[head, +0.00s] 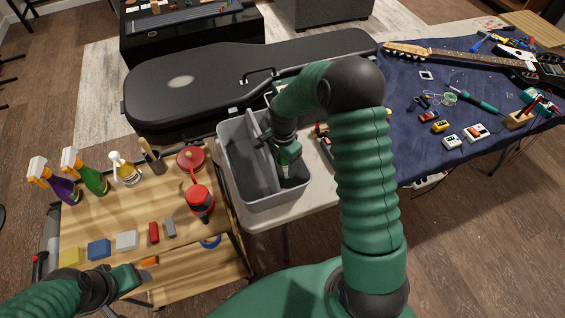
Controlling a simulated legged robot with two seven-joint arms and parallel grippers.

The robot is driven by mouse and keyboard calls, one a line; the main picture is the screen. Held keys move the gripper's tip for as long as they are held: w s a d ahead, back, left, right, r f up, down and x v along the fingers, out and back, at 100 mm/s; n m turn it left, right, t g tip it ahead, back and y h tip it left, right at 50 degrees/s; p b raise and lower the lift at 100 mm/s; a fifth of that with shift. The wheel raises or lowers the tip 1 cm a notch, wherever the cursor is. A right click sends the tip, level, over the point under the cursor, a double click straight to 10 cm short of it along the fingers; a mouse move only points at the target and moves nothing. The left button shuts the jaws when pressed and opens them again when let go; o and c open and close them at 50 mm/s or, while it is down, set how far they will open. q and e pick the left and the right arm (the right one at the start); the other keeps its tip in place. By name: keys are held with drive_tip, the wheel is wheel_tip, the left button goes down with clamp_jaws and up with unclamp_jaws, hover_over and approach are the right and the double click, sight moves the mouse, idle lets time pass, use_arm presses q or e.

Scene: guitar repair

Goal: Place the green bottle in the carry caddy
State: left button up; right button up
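The green bottle (94,180), a spray bottle with a white and orange trigger head, stands upright on the wooden cart top at the left, between a purple spray bottle and a clear yellowish one. The grey carry caddy (232,150) with a central divider stands on the light table right of the cart. My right gripper (287,168) points down into the caddy's right compartment; its fingertips are partly hidden and I cannot tell whether it holds anything. My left gripper (132,279) is low at the cart's front edge, well away from the green bottle; its finger opening is unclear.
A purple spray bottle (64,189) and a clear yellowish bottle (126,171) flank the green one. Red tools (199,199) and small coloured blocks (99,249) lie on the cart. A black guitar case (180,98) lies behind the caddy. The cart's middle is mostly clear.

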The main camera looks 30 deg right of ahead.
drive_tip(key=r, duration=0.3)
drive_tip(key=w+r+p, duration=0.1)
drive_tip(key=r, duration=0.1)
drive_tip(key=shift+d, duration=0.2)
drive_tip(key=r, duration=0.7)
drive_tip(key=shift+s+a+r+p, duration=0.1)
drive_tip(key=shift+s+r+p, duration=0.05)
drive_tip(key=shift+s+p, duration=0.2)
drive_tip(key=shift+w+r, duration=0.15)
drive_tip(key=shift+r, duration=0.05)
